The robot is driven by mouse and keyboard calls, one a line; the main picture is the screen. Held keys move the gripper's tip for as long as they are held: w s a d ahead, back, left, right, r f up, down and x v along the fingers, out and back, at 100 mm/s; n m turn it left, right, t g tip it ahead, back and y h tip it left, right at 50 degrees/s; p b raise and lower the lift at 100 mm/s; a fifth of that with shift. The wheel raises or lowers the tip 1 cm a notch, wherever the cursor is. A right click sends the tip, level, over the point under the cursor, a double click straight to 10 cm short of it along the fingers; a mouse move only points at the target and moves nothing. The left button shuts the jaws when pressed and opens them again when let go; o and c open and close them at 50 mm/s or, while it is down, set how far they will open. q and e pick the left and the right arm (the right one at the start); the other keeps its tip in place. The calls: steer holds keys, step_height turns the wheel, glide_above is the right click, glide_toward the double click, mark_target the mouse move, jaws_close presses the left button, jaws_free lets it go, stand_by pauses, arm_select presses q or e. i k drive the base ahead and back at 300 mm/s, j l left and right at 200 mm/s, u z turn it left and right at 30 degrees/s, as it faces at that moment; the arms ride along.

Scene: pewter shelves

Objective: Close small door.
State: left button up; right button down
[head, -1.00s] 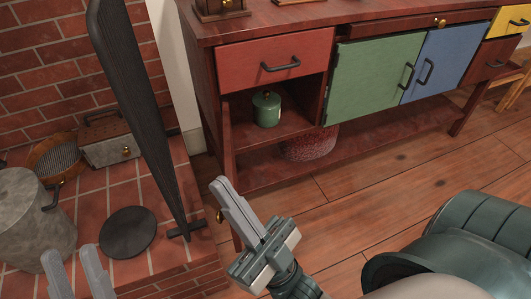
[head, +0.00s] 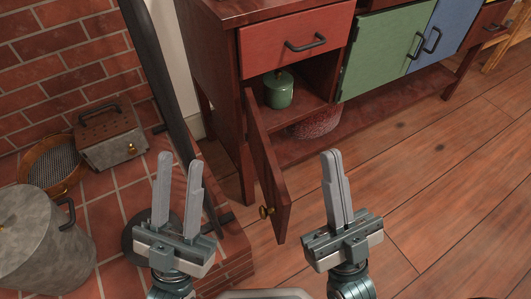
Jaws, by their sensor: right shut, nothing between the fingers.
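My left gripper (head: 178,160) is open and empty, to the left of the door, in front of the brick hearth. Inside the open compartment stands a green lidded jar (head: 279,89).
The cabinet has a red drawer (head: 294,42) above the compartment, plus green (head: 382,48) and blue (head: 444,40) doors. A brick hearth (head: 110,195) with a grey pot (head: 40,235) and a metal box (head: 108,135) lies left. Wooden floor (head: 430,170) is clear at right.

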mark_target(277, 198)
steer(key=j+z, duration=0.1)
steer(key=k+j+u, duration=0.1)
steer(key=k, duration=0.3)
steer(key=k+j+u, duration=0.15)
steer(key=k, duration=0.25)
steer(key=k+j+u, duration=0.1)
steer(key=k, duration=0.25)
steer(key=j, duration=0.1)
